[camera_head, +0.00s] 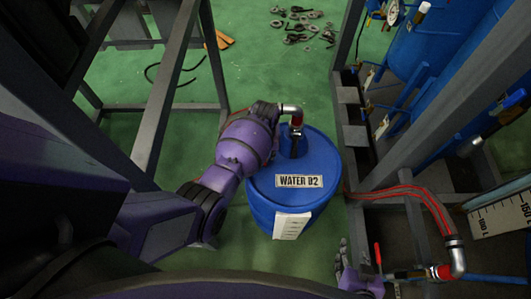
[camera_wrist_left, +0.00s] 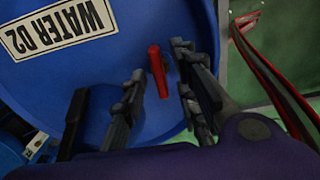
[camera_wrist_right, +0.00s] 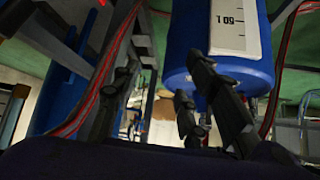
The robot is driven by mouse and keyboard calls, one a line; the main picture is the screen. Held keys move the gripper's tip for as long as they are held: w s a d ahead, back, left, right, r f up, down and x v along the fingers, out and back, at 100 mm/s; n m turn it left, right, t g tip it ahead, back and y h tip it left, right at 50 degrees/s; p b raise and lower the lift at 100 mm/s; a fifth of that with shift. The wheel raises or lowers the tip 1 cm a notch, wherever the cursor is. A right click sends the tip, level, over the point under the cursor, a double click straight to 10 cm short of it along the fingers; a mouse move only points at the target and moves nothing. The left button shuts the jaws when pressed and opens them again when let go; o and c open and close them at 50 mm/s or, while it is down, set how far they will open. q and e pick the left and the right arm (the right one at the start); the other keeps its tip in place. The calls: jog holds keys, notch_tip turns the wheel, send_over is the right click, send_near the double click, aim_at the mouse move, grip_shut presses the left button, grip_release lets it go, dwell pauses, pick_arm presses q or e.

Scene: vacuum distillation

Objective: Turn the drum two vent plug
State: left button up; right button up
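The blue drum (camera_head: 270,188) labelled WATER D2 stands upright on the green floor in the head view. Its lid (camera_wrist_left: 100,75) fills much of the left wrist view. There a red plug-like handle (camera_wrist_left: 158,70) stands on the lid, between the fingers of my left gripper (camera_wrist_left: 155,90). The fingers are open, with gaps visible on both sides of the handle. In the head view my left gripper (camera_head: 265,112) reaches over the drum's far left side, and its fingertips are largely hidden. My right gripper (camera_head: 358,262) is open and empty, low and right of the drum.
A pipe elbow (camera_head: 291,108) with a red collar rises from the drum's far side. Red hoses (camera_head: 425,196) and grey frame posts (camera_head: 170,90) crowd both sides. Loose fittings (camera_head: 302,22) lie on the far floor.

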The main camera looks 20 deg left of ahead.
pick_arm(q)
grip_shut()
pick_arm(e)
jog(key=shift+s+d+f, duration=0.1)
jog(key=shift+s+f, duration=0.1)
jog(key=shift+s, duration=0.4)
